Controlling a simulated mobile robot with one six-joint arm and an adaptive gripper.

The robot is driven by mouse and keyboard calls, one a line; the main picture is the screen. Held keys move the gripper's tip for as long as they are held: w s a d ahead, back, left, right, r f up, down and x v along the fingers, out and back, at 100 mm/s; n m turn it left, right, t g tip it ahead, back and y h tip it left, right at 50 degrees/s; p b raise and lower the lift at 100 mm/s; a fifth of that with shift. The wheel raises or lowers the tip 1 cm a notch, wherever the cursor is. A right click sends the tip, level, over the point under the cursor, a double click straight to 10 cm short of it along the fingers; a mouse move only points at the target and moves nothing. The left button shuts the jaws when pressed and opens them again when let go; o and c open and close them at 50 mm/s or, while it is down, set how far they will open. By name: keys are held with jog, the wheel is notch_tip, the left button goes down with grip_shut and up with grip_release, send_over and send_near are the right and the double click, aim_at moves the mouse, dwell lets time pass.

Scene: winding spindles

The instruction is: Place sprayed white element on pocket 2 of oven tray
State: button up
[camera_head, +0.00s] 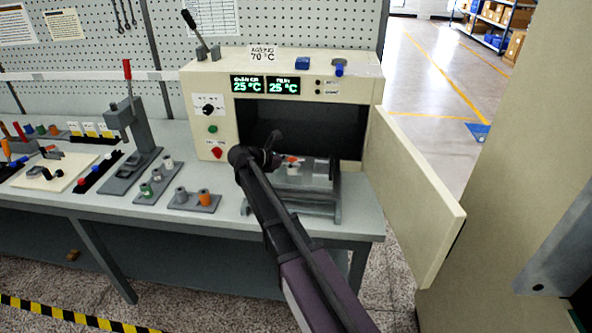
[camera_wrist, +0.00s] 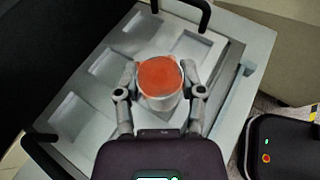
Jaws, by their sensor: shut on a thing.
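A white cylindrical element with an orange-red top (camera_wrist: 160,76) is held between the two fingers of my gripper (camera_wrist: 160,86), which is shut on it. It also shows small in the head view (camera_head: 292,167) at the oven mouth. The oven tray (camera_wrist: 58,152) lies below it in the wrist view, grey with several square recessed pockets and a black handle at each end. The visible pockets to the left look empty. The element and fingers hide part of the tray, and I cannot tell whether the element touches it. In the head view the tray (camera_head: 322,192) sticks out of the oven.
The oven (camera_head: 222,95) stands on the bench with its door (camera_head: 420,195) swung open to the right. Left of it are a plate with grey and orange spindles (camera_head: 190,199), another spindle plate (camera_head: 150,189) and a lever press (camera_head: 127,120). The floor beyond the door is clear.

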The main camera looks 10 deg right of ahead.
aim_at(294, 170)
jog(key=shift+w+d, duration=0.15)
jog(key=shift+d, duration=0.3)
notch_tip(294, 170, down, 4)
jog(key=b, duration=0.3)
jog(key=shift+r+b, duration=0.15)
jog(key=shift+b, duration=0.2)
jog(key=o, duration=1.2)
jog(key=shift+c, duration=0.2)
jog(key=shift+r, duration=0.15)
jog(key=p+v, duration=0.4)
jog(key=v, duration=0.8)
jog(key=shift+p, duration=0.35)
jog(key=shift+d, duration=0.1)
